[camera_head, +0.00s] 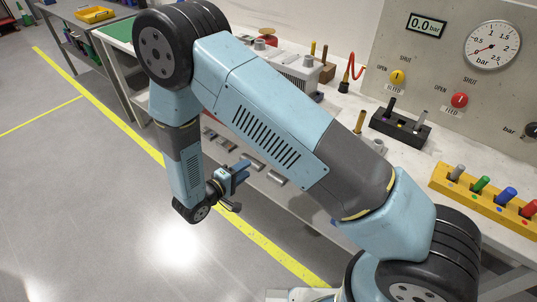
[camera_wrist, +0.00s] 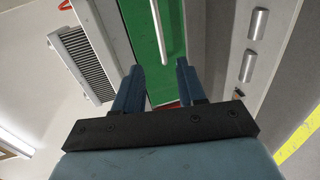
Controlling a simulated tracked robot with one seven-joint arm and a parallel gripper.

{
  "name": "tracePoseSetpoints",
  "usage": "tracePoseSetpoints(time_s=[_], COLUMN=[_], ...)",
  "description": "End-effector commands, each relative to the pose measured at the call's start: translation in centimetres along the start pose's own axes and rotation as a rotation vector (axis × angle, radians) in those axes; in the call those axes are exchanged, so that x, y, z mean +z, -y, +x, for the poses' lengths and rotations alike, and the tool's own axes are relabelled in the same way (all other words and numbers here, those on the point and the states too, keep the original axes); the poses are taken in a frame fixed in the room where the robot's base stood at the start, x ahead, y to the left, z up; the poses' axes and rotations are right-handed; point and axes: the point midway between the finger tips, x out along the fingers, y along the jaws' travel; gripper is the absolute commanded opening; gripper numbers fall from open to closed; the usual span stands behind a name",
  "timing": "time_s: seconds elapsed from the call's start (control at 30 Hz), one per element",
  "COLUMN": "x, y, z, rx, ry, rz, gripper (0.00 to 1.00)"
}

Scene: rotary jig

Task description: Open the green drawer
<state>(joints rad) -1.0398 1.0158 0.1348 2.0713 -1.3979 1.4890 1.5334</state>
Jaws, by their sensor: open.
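The green drawer (camera_wrist: 144,35) shows in the wrist view as a green front running down the middle of the picture. A long pale bar handle (camera_wrist: 160,30) lies along it, its lower end close to the fingertips. My gripper (camera_wrist: 159,67) is open and empty, its two blue fingers pointing at the green front. The handle lies in line with the gap between the fingers; I cannot tell how far off it is. In the head view my gripper (camera_head: 240,172) is low in front of the bench. I cannot make out the green drawer there; my arm covers part of the bench front.
In the head view, the bench top holds a dark block (camera_head: 400,127) and a yellow rack (camera_head: 485,193).

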Motion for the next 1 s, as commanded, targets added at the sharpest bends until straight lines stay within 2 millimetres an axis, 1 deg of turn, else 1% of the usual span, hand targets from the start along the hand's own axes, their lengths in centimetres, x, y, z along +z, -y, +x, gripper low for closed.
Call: tracePoseSetpoints(time_s=[0.13,0.23,0.6,0.8,1.0], x=[-0.1,0.0,0.0,0.0,0.0], y=[0.1,0.1,0.1,0.1,0.1], z=[0.9,2.2,8.7,11.7,13.3], rx=[0.002,0.001,0.000,0.001,0.000], ry=[-0.003,-0.001,0.000,0.000,-0.002], rz=[0.001,0.001,0.000,0.000,0.000], gripper=[0.40,0.40,0.40,0.40,0.40])
